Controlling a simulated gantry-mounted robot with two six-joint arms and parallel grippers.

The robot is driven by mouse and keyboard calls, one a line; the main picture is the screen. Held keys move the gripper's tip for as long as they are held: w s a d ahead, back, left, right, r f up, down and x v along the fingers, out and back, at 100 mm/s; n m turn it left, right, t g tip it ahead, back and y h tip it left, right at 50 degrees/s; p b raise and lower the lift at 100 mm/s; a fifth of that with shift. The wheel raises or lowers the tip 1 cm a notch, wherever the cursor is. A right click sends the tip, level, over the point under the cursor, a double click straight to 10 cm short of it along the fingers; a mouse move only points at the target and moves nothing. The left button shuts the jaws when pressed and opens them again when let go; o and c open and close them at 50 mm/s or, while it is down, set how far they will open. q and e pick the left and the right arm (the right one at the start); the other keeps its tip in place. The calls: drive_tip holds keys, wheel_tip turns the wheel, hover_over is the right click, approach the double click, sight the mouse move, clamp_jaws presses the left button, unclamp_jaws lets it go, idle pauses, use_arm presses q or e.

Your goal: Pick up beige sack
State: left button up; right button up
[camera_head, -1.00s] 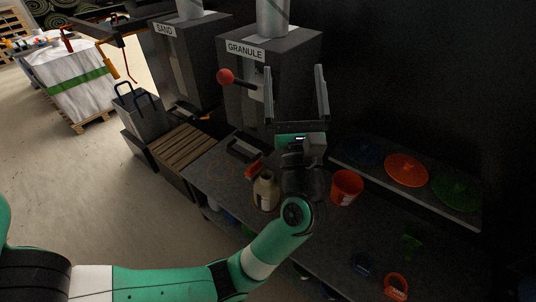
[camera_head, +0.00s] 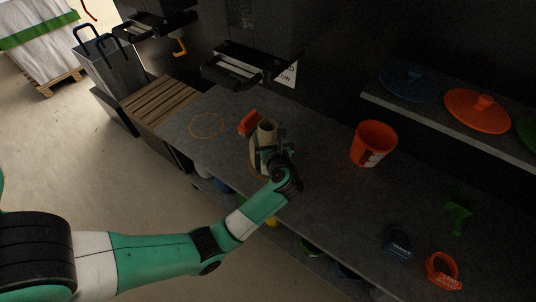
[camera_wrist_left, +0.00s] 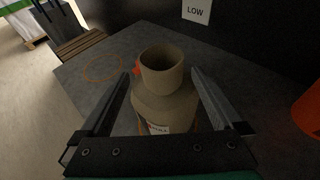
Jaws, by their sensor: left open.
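The beige sack (camera_wrist_left: 163,92) stands upright on the grey table, with a rolled, open neck and a pale label on its body. In the head view the sack (camera_head: 267,130) is partly hidden behind my left gripper (camera_head: 276,150). In the left wrist view my left gripper (camera_wrist_left: 163,88) is open, with one finger on each side of the sack. I cannot tell whether either finger touches it. My right gripper is not in view.
An orange bucket (camera_head: 373,143) stands right of the sack. An orange item (camera_head: 248,122) lies just behind it, and an orange ring mark (camera_head: 207,125) is at left. Lids, including an orange one (camera_head: 478,110), lie on the shelf at right. The table front holds a green scoop-like item (camera_head: 457,212).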

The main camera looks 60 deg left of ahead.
sight(268, 132)
use_arm(q)
drive_tip(key=x, duration=0.2)
drive_tip(key=b+x, duration=0.1)
drive_tip(key=shift+w+a, duration=0.1)
drive_tip(key=shift+a, duration=0.35)
drive_tip(key=shift+d, duration=0.1)
drive_tip(key=b+x, duration=0.3)
drive_tip(key=x, duration=0.2)
drive_tip(key=shift+w, duration=0.15)
drive_tip(key=shift+r, duration=0.1)
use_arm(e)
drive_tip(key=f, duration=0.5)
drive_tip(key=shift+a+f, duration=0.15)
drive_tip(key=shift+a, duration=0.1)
use_arm(q)
clamp_jaws()
drive_tip(key=shift+r, duration=0.15)
